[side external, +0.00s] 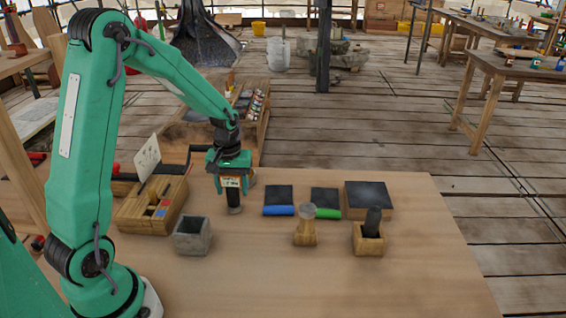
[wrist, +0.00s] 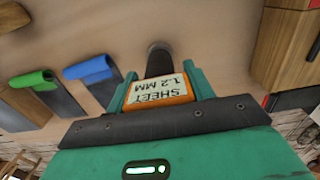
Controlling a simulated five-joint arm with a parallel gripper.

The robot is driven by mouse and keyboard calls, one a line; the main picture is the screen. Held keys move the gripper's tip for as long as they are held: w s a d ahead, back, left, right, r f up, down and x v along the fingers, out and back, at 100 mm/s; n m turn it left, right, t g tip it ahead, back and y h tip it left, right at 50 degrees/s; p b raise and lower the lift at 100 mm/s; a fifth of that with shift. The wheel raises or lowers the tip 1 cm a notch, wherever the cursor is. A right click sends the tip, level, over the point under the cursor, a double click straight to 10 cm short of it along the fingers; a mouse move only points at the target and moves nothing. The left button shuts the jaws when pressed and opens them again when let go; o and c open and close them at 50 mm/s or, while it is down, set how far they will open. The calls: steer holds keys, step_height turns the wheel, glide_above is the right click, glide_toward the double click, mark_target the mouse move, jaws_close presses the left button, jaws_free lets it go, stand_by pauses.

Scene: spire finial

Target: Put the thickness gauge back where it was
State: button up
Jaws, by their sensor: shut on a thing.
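My gripper (side external: 231,172) is shut on an orange block with a pale label reading "SHEET 1.2 MM", which I take for the thickness gauge (side external: 231,182). In the wrist view the gauge (wrist: 163,92) sits between the two green fingers of my gripper (wrist: 160,88). A dark stem (side external: 234,199) runs down below the label to a round grey end close to the tabletop. I cannot tell whether that end touches the table. The gauge looks upright, behind and right of the grey open cup.
A slotted wooden box (side external: 150,212) with a pale card stands left; a grey cup (side external: 192,236) is before it. Dark sheets with blue (side external: 279,211) and green (side external: 326,213) edges, a dark-topped block (side external: 369,198), a wooden stand (side external: 305,235) and a holder (side external: 368,243) lie right. The front table is clear.

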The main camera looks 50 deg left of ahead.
steer(key=shift+f, duration=0.15)
steer(key=o, duration=1.2)
steer(key=shift+c, duration=0.2)
step_height(320, 180, up, 12)
steer(key=shift+r, duration=0.2)
